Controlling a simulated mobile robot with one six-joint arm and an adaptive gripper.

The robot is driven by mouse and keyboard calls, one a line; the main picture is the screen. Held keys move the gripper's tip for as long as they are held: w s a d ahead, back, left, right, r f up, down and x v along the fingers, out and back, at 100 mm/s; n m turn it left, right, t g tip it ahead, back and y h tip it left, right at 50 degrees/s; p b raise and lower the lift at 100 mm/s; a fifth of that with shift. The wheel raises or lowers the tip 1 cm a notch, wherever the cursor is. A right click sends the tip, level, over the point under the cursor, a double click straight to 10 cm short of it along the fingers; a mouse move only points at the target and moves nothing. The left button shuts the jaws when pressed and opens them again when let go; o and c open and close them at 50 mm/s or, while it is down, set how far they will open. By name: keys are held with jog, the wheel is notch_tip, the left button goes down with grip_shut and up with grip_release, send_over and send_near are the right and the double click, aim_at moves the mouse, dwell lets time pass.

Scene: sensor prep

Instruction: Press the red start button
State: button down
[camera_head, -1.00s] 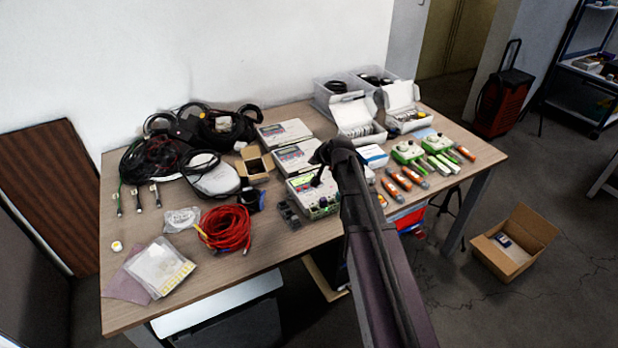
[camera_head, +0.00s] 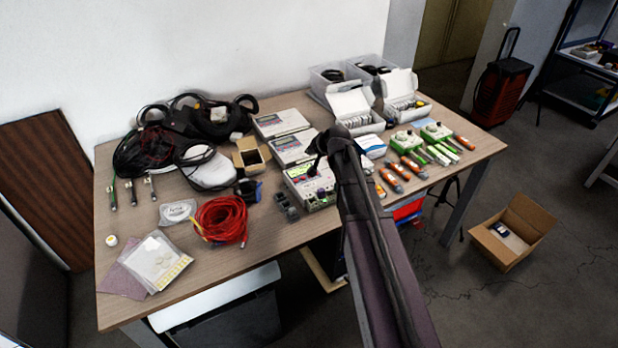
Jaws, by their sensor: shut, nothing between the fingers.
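A light-grey instrument (camera_head: 309,193) with a lit green display stands near the front edge of the table, right of the middle. My dark arm reaches in from the bottom right. My gripper (camera_head: 313,168) is shut and empty, with its narrow tip over the top panel of this instrument. I cannot tell whether the tip touches the panel. The red start button is not clearly visible; the tip and arm cover part of the panel.
Two similar grey instruments (camera_head: 294,147) stand behind. A coil of red cable (camera_head: 220,220) and small black blocks (camera_head: 287,209) lie to the left. Orange-and-grey tools (camera_head: 413,167), green-and-white devices (camera_head: 405,141) and open white boxes (camera_head: 352,109) lie to the right.

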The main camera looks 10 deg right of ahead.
jog(key=shift+f+b, duration=3.65)
jog(key=shift+f, duration=0.25)
jog(key=shift+f, duration=0.15)
jog(key=shift+f+b, duration=0.3)
jog(key=shift+b, duration=0.15)
jog(key=shift+f+b, duration=0.35)
jog(key=shift+r, duration=0.15)
jog(key=shift+r+p, duration=0.7)
jog(key=shift+p, duration=0.1)
